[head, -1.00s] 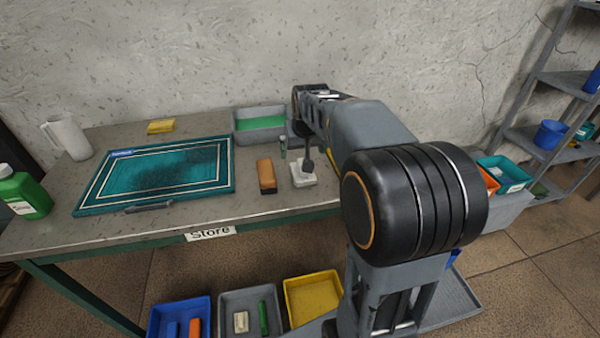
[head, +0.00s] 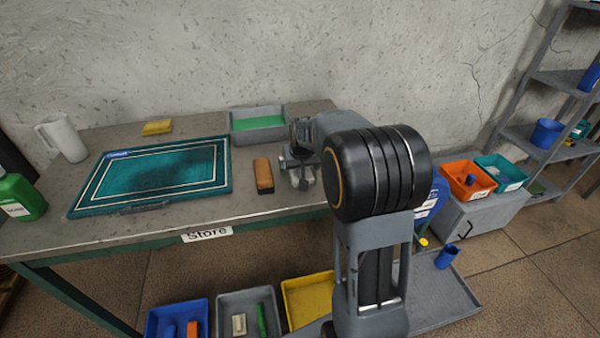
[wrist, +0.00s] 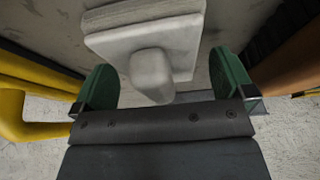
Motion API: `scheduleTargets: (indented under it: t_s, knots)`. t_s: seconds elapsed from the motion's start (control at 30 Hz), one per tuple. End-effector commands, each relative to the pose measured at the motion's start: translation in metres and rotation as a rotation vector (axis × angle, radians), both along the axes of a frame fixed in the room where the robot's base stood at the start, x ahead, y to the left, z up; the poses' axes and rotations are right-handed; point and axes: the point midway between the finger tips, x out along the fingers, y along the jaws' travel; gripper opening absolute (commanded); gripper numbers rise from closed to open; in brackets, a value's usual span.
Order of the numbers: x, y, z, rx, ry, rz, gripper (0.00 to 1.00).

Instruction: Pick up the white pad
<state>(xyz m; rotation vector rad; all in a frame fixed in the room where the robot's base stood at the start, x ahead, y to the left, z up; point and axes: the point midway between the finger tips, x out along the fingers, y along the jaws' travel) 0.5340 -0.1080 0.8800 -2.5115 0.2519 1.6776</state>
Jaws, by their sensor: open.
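The white pad (wrist: 145,40) is a pale block with a rounded grey-white knob handle (wrist: 151,76) in the wrist view. My gripper (wrist: 164,82) is open, with its green fingertips on either side of the knob and apart from it. I cannot tell whether the knob is fully between the fingers. In the head view my gripper (head: 301,158) is low over the table's right part, and it mostly hides the pad there.
An orange-brown block (head: 263,175) stands close to the left of my gripper. A grey tray with green inside (head: 258,123) is behind. Blue, grey and yellow bins (head: 308,297) lie in front below the table.

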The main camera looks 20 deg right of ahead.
Motion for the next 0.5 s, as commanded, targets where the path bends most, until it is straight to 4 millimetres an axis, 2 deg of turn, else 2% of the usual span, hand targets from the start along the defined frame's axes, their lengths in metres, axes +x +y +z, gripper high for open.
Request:
scheduleTargets:
  t_s: [0.23,0.5]
  knots:
    - [0.0004,-0.0001,-0.0006,0.0,0.0,0.0,0.99]
    - [0.0002,0.0,-0.0005,0.0,0.0,0.0,0.73]
